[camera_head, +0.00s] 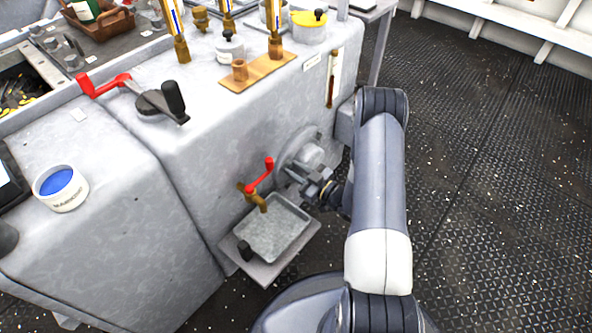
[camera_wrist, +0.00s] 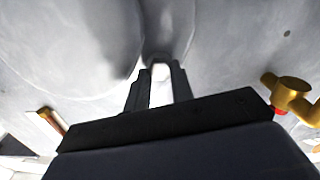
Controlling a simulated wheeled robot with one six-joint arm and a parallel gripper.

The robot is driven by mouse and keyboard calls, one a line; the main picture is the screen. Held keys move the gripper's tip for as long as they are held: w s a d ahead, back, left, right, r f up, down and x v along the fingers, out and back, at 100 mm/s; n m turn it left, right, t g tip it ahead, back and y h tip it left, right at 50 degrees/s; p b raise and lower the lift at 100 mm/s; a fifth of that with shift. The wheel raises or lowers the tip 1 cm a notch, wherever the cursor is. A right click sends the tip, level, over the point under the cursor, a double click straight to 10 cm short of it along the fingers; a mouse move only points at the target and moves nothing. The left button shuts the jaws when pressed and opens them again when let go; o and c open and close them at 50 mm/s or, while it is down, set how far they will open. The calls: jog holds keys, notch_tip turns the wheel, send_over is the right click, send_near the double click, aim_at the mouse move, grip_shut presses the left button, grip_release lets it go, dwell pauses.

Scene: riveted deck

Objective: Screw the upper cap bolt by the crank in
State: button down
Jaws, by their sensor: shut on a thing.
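A round grey cap (camera_head: 310,153) sits on the side wall of the pale grey machine. My gripper (camera_head: 303,178) reaches in from the right and is at the lower front of this cap. In the wrist view my gripper (camera_wrist: 160,72) has its two dark fingers close together against the pale housing (camera_wrist: 80,45), with a narrow bright gap between them. My gripper is shut on a small part there, which I take for the cap bolt; the part is mostly hidden by the fingers. How deep it sits cannot be told. A black-handled crank (camera_head: 158,102) lies on the machine's top.
A brass tap with a red handle (camera_head: 260,175) stands just left of my gripper, above a metal drip tray (camera_head: 283,247). The tap also shows at the right of the wrist view (camera_wrist: 290,90). A glass gauge (camera_head: 332,78) is above right. Open deck lies right.

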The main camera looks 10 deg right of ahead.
jog(key=c, duration=1.2)
grip_release()
